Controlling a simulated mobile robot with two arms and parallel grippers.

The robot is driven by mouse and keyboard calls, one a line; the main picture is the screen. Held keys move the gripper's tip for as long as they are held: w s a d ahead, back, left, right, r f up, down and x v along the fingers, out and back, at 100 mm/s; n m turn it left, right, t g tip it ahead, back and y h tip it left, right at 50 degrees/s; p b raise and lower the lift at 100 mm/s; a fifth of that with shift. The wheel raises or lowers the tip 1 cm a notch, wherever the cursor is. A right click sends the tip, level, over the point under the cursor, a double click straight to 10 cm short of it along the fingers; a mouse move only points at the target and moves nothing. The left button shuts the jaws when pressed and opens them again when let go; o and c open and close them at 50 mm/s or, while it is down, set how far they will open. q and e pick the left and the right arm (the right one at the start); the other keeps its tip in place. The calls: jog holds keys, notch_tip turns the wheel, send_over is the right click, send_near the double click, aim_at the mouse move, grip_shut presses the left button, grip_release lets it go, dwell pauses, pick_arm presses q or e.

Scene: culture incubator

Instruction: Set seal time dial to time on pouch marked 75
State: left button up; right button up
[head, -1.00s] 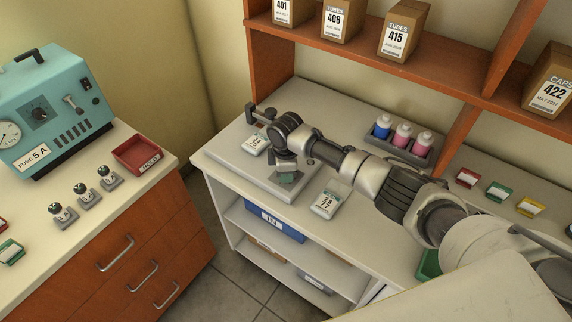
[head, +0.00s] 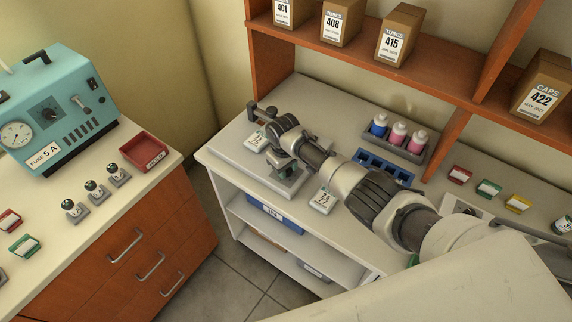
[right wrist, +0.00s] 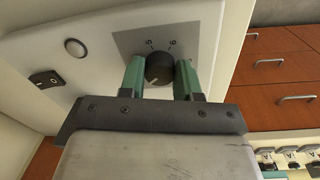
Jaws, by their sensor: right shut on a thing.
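My right gripper (right wrist: 160,75) is shut on a black round dial (right wrist: 159,69), one green fingertip on each side of it. The dial sits on a grey patch of the pale front panel of the sealer (right wrist: 90,25). Two small numerals show above the dial, and a light mark shows near its lower left edge. In the head view my right gripper (head: 288,171) is at the front of the sealer (head: 233,150) and hides the dial. One white pouch (head: 257,142) lies on the sealer and another (head: 322,201) on the counter; their print is too small to read surely.
A round button (right wrist: 75,47) and a black rocker switch (right wrist: 46,78) are on the same panel. A blue rack (head: 372,162) and a bottle tray (head: 421,157) stand behind my arm. A teal machine (head: 75,130) is on the left counter.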

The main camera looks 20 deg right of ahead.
jog(key=shift+w+r+m, duration=0.1)
jog(key=shift+m, duration=0.9)
jog(key=shift+p, duration=0.3)
jog(key=o, duration=0.9)
jog(key=shift+o, duration=0.2)
notch_tip(320, 180, up, 11)
jog(key=shift+a, duration=0.3)
jog(key=shift+f, duration=0.2)
